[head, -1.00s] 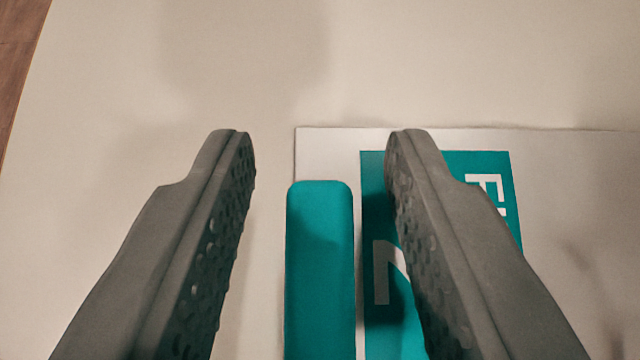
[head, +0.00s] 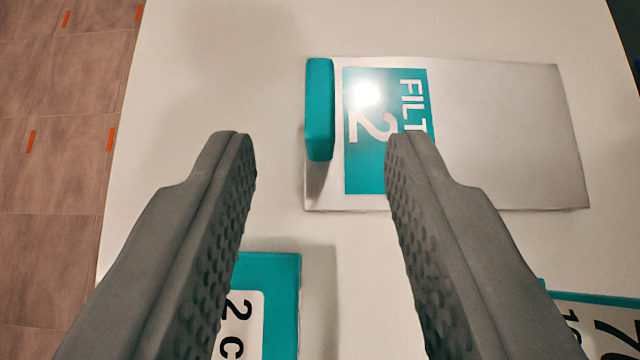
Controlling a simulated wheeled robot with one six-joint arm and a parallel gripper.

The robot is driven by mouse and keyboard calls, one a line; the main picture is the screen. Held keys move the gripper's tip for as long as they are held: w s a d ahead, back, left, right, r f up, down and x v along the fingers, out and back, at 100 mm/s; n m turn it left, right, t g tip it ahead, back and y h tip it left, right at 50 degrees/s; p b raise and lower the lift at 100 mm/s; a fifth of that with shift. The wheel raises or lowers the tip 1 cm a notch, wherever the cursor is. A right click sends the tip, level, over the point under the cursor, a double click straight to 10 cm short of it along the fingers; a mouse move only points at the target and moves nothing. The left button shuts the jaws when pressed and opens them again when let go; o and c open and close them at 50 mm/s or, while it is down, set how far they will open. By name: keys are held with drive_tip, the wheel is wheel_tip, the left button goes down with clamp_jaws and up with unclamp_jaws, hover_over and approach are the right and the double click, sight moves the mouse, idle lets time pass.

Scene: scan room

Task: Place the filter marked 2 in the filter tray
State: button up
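The filter marked 2 (head: 500,130) is a flat, light grey plate lying on the pale table. It has a teal label reading "FILT" and "2", and a raised teal handle bar (head: 320,110) along its left edge. My gripper (head: 320,140) is open and empty, with its two dark grey fingers wide apart. The handle shows between and beyond the fingertips, apart from both. The right fingertip covers part of the label. No filter tray can be made out in view.
A teal-edged item with a white label reading "2 c" (head: 270,262) is at the bottom, partly behind the left finger. Another teal-edged labelled item (head: 610,325) is at the bottom right. The pale table (head: 220,90) ends at the left above a brown tiled floor (head: 60,150).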

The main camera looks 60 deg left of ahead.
drive_tip(key=shift+s+d+r, duration=0.25)
drive_tip(key=shift+d+r, duration=0.1)
drive_tip(key=shift+d, duration=0.05)
drive_tip(key=s+d+r+m+t+h, duration=0.3)
drive_tip(key=s+d+m+t, duration=0.1)
drive_tip(key=s+d, duration=0.3)
drive_tip(key=s+d+r+m+t+h, duration=0.3)
drive_tip(key=s+d, duration=0.4)
drive_tip(key=s, duration=0.4)
drive_tip(key=s+d+r+m+t+h, duration=0.3)
drive_tip(key=s+d+r+m+t, duration=0.1)
drive_tip(key=s+d, duration=0.3)
drive_tip(key=shift+s+m+t, duration=0.3)
drive_tip(key=shift+s+t, duration=0.1)
drive_tip(key=shift+s, duration=0.55)
drive_tip(key=shift+o, duration=0.7)
drive_tip(key=shift+s+d, duration=0.1)
drive_tip(key=shift+s, duration=0.15)
drive_tip(key=shift+w, duration=0.1)
